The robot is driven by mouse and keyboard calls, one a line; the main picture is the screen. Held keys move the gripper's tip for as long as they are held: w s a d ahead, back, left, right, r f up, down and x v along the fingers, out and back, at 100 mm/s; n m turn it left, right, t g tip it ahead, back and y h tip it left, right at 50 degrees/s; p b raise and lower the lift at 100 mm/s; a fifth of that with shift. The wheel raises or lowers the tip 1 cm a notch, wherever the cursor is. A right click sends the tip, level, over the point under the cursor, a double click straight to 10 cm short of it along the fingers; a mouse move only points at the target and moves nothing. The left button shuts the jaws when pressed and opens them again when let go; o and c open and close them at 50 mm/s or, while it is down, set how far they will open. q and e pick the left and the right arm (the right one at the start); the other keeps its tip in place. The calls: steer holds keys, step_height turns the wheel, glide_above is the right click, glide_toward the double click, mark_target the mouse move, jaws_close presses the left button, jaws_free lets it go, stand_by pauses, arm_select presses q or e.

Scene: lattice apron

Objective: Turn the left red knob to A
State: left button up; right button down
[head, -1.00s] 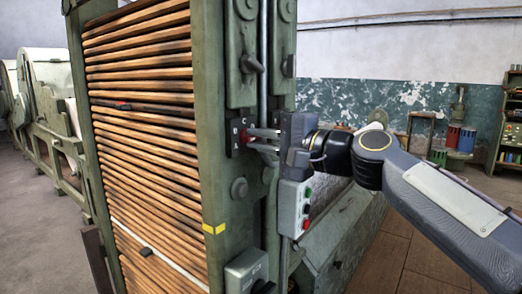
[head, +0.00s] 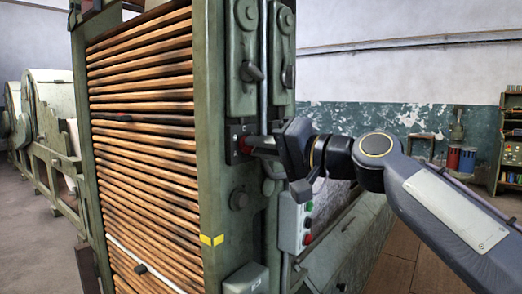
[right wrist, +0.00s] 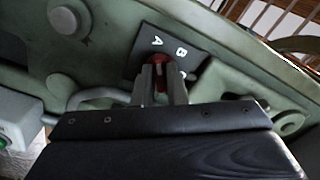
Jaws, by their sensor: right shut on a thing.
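A red knob (head: 244,145) sits on a small dark plate on the green machine's front post. It also shows in the right wrist view (right wrist: 161,70), between my fingers, with the white letters A and B on the dark plate (right wrist: 145,57) beyond it. My right gripper (head: 256,144) is shut on the red knob, one finger on each side, with its body tilted. The fingers hide part of the knob and plate, so I cannot tell exactly which letter the knob points to. My left gripper is not in view.
A grey button box (head: 294,222) with green and red buttons hangs just below my right gripper. Wooden slats (head: 145,110) fill the machine's side. Open floor lies to the right.

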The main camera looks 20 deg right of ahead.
steer(key=shift+f, duration=0.1)
steer(key=c, duration=1.5)
jaws_free()
steer(key=shift+o, duration=0.2)
steer(key=v, duration=0.7)
steer(key=shift+s+d+b, duration=0.25)
steer(key=shift+s+b, duration=0.05)
steer(key=shift+s, duration=0.05)
